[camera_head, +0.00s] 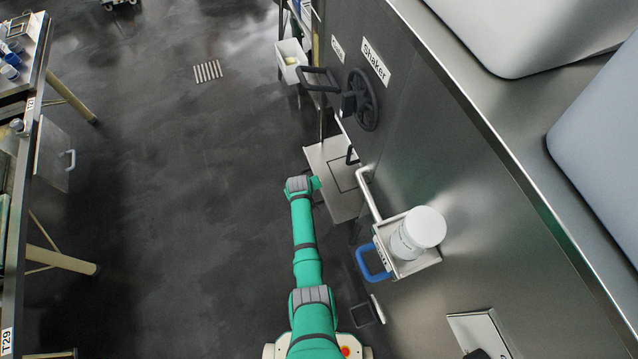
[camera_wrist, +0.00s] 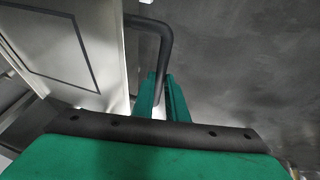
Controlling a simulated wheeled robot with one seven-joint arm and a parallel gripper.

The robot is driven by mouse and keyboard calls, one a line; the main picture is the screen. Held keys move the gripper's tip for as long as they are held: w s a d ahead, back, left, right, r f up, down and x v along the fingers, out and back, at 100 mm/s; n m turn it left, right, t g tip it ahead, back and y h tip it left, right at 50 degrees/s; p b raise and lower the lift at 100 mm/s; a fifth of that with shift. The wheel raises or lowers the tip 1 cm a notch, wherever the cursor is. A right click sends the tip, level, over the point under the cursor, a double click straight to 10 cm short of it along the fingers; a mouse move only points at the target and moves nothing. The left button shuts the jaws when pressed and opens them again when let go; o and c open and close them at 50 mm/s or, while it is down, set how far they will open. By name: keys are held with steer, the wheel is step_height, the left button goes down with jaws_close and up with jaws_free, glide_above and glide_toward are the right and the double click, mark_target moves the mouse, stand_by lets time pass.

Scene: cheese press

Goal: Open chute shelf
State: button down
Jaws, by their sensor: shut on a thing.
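The chute shelf (camera_head: 318,157) is a pale metal panel with a dark square outline, low beside the grey machine's wall. In the wrist view the panel (camera_wrist: 106,62) fills the upper left, with a black bent-bar handle (camera_wrist: 166,42) along its right side. My gripper (camera_wrist: 163,97) has its green fingers closed around the lower part of this handle. In the head view my gripper (camera_head: 317,184) is at the panel's left edge, and the gripped handle is mostly hidden there. How far the panel is tilted I cannot tell.
The machine's wall carries a black handwheel (camera_head: 364,100) under a "Shaker" label (camera_head: 375,62). A white bin (camera_head: 291,62) stands behind.

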steer(key=s+a, duration=0.3)
steer(key=a, duration=0.6)
steer(key=s+a, duration=0.4)
steer(key=a, duration=0.6)
steer(key=shift+s+a+r, duration=0.2)
steer(key=shift+a, duration=0.05)
steer(key=c, duration=1.9)
jaws_free()
steer(key=shift+c, duration=0.2)
steer(key=shift+o, duration=0.9)
steer(key=shift+s+f, duration=0.1)
steer(key=shift+d, duration=0.15)
